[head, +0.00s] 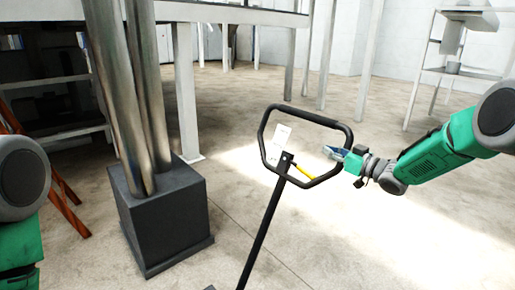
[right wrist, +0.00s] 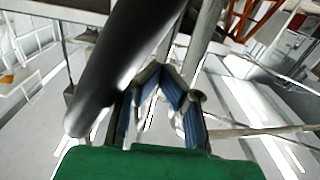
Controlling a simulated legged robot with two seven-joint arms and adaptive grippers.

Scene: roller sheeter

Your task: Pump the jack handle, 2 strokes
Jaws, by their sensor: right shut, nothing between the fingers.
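The jack handle (head: 264,225) is a black pole topped by a rounded loop with a yellow lever and a white tag. It stands tilted in the middle of the head view. My right gripper (head: 333,153) is at the loop's right side, its fingers reaching toward the loop's inside. In the right wrist view a thick dark bar of the handle (right wrist: 135,55) runs diagonally beside my right gripper (right wrist: 172,82), whose blue-padded fingers are shut with nothing between them. Whether the fingers touch the bar cannot be told. The lower end of the pole is cut off. My left gripper is out of view.
A dark block (head: 165,225) bearing metal columns (head: 125,90) stands left of the handle. A pale frame with legs (head: 186,95) rises behind it. A shelf stand (head: 460,72) is at the back right. The concrete floor (head: 400,245) right of the pole is clear.

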